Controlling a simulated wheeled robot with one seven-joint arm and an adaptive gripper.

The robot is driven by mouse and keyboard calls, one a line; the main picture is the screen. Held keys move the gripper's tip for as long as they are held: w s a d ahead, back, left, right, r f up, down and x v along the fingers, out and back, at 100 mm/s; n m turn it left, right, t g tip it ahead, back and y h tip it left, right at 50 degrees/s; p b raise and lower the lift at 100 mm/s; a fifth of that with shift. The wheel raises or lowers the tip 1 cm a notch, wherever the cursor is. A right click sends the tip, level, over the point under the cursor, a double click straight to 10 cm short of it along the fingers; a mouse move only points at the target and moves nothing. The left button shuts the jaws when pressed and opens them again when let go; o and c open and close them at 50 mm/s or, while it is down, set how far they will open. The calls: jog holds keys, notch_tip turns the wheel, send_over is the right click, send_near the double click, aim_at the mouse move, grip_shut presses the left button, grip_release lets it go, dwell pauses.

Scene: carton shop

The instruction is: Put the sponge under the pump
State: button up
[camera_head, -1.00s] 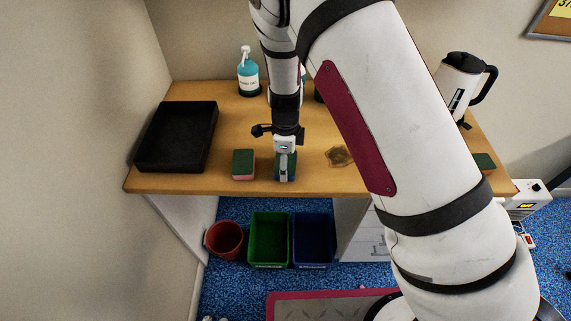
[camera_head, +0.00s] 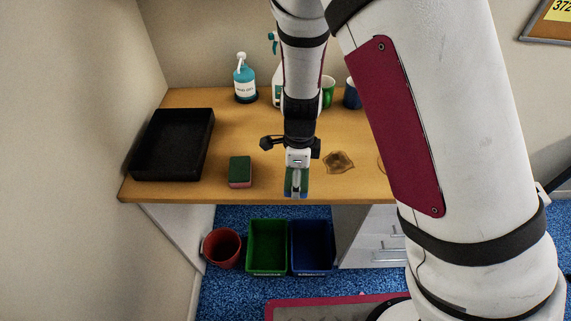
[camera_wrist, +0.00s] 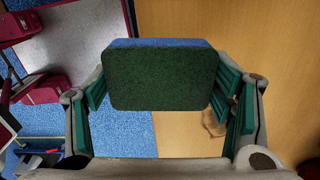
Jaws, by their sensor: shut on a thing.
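My gripper (camera_head: 296,184) is shut on a sponge with a dark green scouring face and a blue body (camera_wrist: 160,75). In the wrist view the sponge sits between the two finger pads, scouring face toward the camera. In the head view the gripper mostly hides it, over the front edge of the desk. A second sponge, green on top and pink below (camera_head: 240,171), lies on the desk left of my gripper. The pump bottle (camera_head: 245,78), with a blue body, white label and pump head, stands at the back of the desk, left of my arm.
A black tray (camera_head: 138,160) lies at the desk's left end. A brown stain (camera_head: 339,162) is right of my gripper. A spray bottle (camera_head: 277,88), a green mug (camera_head: 328,92) and a blue mug (camera_head: 351,94) stand at the back. The wooden desk (camera_head: 215,125) is clear before the pump bottle.

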jog(key=s+d, duration=0.5)
jog(key=s, duration=0.3)
jog(key=w+d+n, duration=0.1)
jog(key=w+n, duration=0.2)
jog(key=w, duration=0.1)
jog(key=w+d+r+n, duration=0.1)
jog(key=w+n, duration=0.2)
jog(key=w, duration=0.1)
jog(key=w+d+r+n, duration=0.1)
jog(key=w+n, duration=0.2)
jog(key=w, duration=0.2)
jog(key=shift+n, duration=0.3)
jog(key=w+d+r+n, duration=0.2)
jog(key=w+d+n, duration=0.4)
jog(key=w+n, duration=0.3)
jog(key=shift+w+d+r+n, duration=0.3)
jog(key=shift+d+n, duration=0.05)
jog(key=shift+n, duration=0.05)
